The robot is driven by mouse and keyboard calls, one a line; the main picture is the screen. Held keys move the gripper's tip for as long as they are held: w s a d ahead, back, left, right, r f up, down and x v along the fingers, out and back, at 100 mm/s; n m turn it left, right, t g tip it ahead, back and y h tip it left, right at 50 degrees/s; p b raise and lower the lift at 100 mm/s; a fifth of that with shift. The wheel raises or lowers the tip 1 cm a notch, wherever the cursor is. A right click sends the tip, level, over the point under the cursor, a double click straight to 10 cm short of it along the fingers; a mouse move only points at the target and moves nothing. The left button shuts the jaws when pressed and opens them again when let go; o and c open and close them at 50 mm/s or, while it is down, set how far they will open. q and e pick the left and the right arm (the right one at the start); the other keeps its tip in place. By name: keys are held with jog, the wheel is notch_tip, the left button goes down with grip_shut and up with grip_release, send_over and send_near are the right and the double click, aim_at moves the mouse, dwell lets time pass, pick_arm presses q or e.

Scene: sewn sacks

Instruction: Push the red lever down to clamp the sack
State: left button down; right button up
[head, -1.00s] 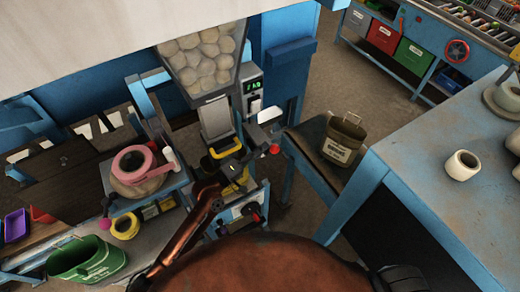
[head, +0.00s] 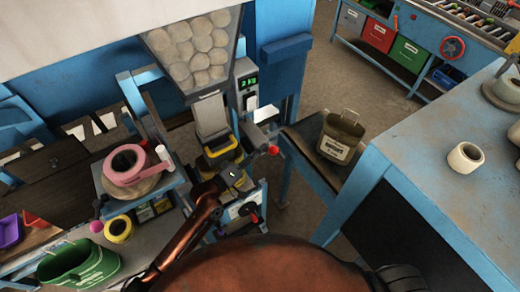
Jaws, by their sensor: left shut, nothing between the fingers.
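The red lever shows as a red ball knob (head: 273,150) at the right side of the filling machine, on a short arm below a pale plate. My left gripper (head: 236,173) is shut and empty, below and left of the knob and apart from it. It is just below a yellow-rimmed ring (head: 221,148) under the grey spout (head: 211,117). I cannot make out the sack; the area under the ring is partly hidden by my gripper. My right gripper is not in view.
A hopper of round pale lumps (head: 195,50) hangs above the spout, beside a box with a green display (head: 247,82). Pink tape (head: 126,165) lies on a stand at left, above a green bucket (head: 78,264). A tan bucket (head: 341,135) stands right of the lever.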

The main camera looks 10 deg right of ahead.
pick_arm(q)
jog(key=shift+s+d+f+m+g+h+b, duration=0.2)
jog(key=shift+s+f+m+b, duration=0.25)
jog(key=shift+m+b, duration=0.55)
jog(key=shift+s+d+f+m+g+h+b, duration=0.15)
jog(key=shift+s+f+m+h+b, duration=0.3)
jog(key=shift+m+b, duration=0.6)
jog(key=shift+s+d+f+m+g+h+b, duration=0.15)
jog(key=shift+s+f+m+b, duration=0.45)
jog(key=shift+m, duration=0.65)
jog(key=shift+w+r, duration=0.1)
jog(key=shift+r, duration=0.05)
jog(key=b+v, duration=0.1)
jog(key=v, duration=0.9)
jog(key=shift+b, duration=0.35)
jog(key=shift+r, duration=0.1)
